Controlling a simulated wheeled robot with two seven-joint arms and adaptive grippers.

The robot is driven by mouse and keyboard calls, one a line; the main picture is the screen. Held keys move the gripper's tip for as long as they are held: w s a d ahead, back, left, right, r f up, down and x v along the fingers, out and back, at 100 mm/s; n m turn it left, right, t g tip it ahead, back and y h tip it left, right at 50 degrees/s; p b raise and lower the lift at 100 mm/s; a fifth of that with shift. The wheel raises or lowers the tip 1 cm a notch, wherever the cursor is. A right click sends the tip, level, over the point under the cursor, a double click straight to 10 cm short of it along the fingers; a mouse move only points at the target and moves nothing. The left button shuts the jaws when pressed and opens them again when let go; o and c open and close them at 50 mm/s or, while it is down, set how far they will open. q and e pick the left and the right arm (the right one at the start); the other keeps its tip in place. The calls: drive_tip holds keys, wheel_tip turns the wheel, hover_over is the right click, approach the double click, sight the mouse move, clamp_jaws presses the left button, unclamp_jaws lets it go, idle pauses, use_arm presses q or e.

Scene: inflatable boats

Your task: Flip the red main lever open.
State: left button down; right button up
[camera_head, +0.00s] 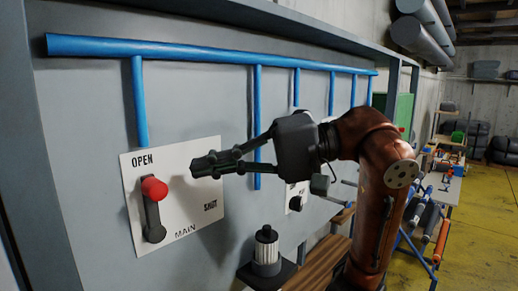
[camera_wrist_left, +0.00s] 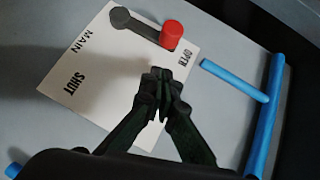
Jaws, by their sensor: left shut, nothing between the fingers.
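The red main lever has a round red knob (camera_head: 154,189) on a dark arm (camera_head: 153,216) mounted on a white panel (camera_head: 185,229). Its arm points up from its pivot, with the knob just under the word OPEN. SHUT is printed at the panel's lower right. In the left wrist view the red knob (camera_wrist_left: 171,33) also lies at the OPEN end. My left gripper (camera_head: 204,165) is shut and empty in front of the panel, to the right of the knob and apart from it. In the left wrist view its fingertips (camera_wrist_left: 160,76) are near the OPEN label. My right gripper is not in view.
A blue pipe (camera_head: 200,48) runs along the grey wall above the panel, with branches going down. A dark fitting with a light band (camera_head: 266,251) stands below the gripper. Another white plate with a lever (camera_head: 295,198) is partly hidden behind my arm.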

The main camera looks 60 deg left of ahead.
use_arm(q)
drive_tip(key=b+v, duration=0.1)
drive_tip(key=v, duration=0.8)
drive_tip(key=shift+w+d+b, duration=0.3)
drive_tip(key=shift+b, duration=0.05)
drive_tip(key=shift+w+a+f, duration=0.1)
drive_tip(key=shift+w+f, duration=0.05)
drive_tip(key=shift+w, duration=0.05)
